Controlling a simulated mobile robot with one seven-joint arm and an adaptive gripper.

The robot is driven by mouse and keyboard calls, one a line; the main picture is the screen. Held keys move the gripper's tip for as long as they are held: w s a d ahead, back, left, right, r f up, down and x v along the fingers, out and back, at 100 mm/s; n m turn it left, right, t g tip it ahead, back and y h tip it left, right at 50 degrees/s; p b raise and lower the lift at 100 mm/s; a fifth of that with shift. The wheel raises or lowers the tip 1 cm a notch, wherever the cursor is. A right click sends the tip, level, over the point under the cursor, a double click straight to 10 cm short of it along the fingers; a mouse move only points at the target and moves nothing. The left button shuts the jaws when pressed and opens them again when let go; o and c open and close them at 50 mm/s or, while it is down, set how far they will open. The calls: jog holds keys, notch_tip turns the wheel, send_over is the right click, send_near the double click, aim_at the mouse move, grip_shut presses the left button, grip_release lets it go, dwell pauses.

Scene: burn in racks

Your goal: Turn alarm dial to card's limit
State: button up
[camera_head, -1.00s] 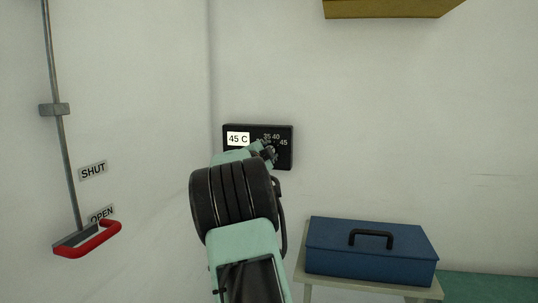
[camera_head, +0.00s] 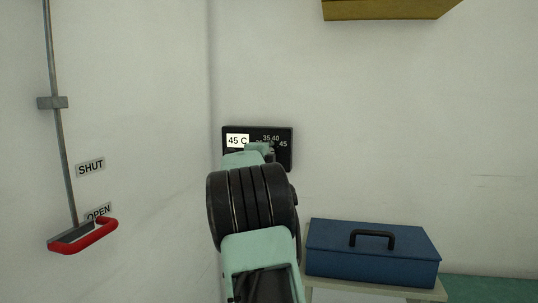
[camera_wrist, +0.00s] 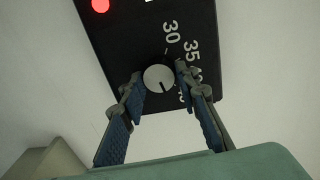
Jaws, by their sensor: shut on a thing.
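The black alarm panel (camera_head: 286,132) is on the wall and carries a white card (camera_head: 237,140) reading "45 C". In the head view the scale's 35, 40 and 45 show, but my arm hides the dial. In the wrist view the round grey dial (camera_wrist: 157,74) sits between the two fingertips of my gripper (camera_wrist: 159,80), which is shut on it. Its dark pointer line points down and slightly right in that picture. The 30 and 35 are clear there; the numbers beyond are partly hidden by the right finger, so I cannot tell which mark it meets.
A red light (camera_wrist: 100,5) is on the panel. A blue toolbox (camera_head: 372,268) stands on a small table at the lower right. A red-handled lever (camera_head: 85,238) with SHUT and OPEN labels is on the left wall. A yellow box (camera_head: 390,9) hangs above.

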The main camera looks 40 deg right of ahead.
jog(key=o, duration=1.2)
jog(key=shift+c, duration=0.2)
jog(key=shift+a, duration=0.15)
jog(key=v, duration=1.1)
jog(key=shift+s+a, duration=0.3)
jog(key=shift+s, duration=0.05)
jog(key=shift+r, duration=0.1)
